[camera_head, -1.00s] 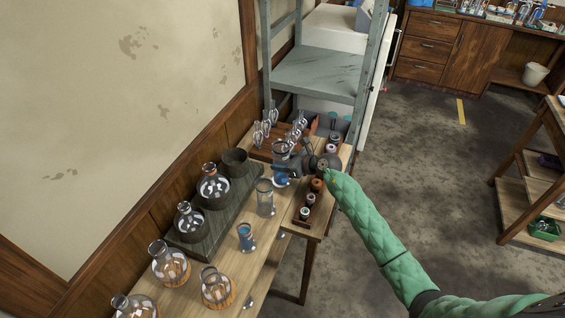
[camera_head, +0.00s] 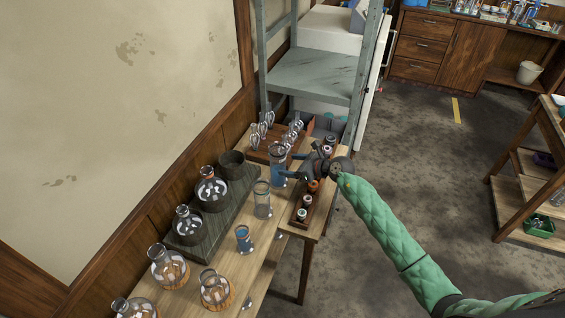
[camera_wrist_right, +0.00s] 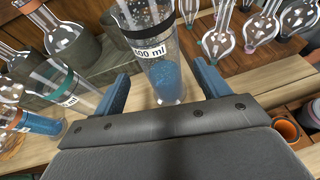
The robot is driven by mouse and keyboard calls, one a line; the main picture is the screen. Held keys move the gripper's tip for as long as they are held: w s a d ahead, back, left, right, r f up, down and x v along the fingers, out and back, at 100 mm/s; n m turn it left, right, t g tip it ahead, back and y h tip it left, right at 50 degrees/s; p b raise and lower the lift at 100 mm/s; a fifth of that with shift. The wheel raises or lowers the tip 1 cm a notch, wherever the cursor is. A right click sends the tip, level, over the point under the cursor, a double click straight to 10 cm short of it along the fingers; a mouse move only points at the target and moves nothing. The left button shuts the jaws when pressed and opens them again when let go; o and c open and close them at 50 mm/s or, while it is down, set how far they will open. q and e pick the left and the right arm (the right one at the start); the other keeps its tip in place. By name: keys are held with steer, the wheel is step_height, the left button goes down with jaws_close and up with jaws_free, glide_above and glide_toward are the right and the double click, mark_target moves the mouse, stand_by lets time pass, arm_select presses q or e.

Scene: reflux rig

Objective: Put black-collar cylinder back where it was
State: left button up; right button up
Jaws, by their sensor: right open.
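The black-collar cylinder (camera_head: 278,168) is a tall clear measuring cylinder with blue liquid. It stands upright on the wooden bench, left of my right gripper (camera_head: 293,166). My left gripper is out of view.
A green-collar cylinder (camera_head: 263,198) and a smaller cylinder with blue liquid (camera_head: 244,238) stand nearer on the bench. A dark heating block (camera_head: 215,222) with flasks is to the left. A rack of glassware (camera_head: 262,150) is behind; a vial rack (camera_head: 303,214) lies to the right.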

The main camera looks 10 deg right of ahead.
arm_select(q)
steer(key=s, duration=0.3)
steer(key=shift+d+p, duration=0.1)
steer(key=shift+p, duration=0.2)
arm_select(e)
steer(key=v, duration=0.6)
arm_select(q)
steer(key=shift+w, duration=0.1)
